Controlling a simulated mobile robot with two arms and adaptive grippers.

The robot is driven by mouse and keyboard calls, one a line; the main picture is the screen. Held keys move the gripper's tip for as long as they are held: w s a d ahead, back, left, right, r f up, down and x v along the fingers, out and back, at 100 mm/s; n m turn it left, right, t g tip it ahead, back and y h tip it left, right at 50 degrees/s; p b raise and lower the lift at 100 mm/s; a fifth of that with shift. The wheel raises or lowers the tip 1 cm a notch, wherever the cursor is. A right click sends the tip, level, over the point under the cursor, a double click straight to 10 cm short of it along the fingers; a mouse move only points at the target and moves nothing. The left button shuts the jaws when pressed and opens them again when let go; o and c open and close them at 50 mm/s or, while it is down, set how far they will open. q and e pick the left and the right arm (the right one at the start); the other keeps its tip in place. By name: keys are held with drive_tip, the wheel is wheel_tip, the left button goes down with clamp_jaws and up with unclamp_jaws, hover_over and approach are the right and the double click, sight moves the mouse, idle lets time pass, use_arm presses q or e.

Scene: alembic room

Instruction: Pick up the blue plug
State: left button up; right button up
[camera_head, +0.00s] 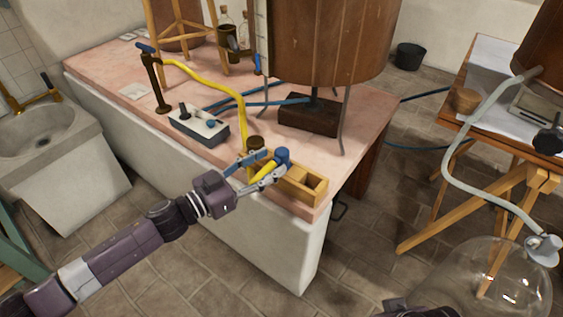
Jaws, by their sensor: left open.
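A blue plug (283,155) shows at the tips of my left gripper, above the near edge of the pink tabletop (205,165). A short yellow piece (264,176) lies between the fingers below the blue part. My left gripper (267,169) is open, with one finger on each side of the yellow piece. I cannot tell whether the fingers touch it. A wooden box (316,191) with open compartments sits right beside the plug and partly behind the gripper.
A yellow hose (225,90) runs from a brass stand (157,85) to a dark fitting (255,143) behind the gripper. A switch box (199,125) stands left. A large copper vessel (325,40) stands behind. A glass vessel (490,280) is at lower right.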

sight(281, 157)
use_arm(q)
drive_tip(key=b+x, duration=0.1)
drive_tip(key=x, duration=0.3)
drive_tip(key=shift+s+f, duration=0.1)
drive_tip(key=shift+d, duration=0.3)
use_arm(e)
drive_tip(key=shift+w+a+f, duration=0.1)
drive_tip(key=shift+w+f, duration=0.25)
drive_tip(key=shift+w, duration=0.1)
use_arm(q)
drive_tip(key=shift+c, duration=0.3)
clamp_jaws()
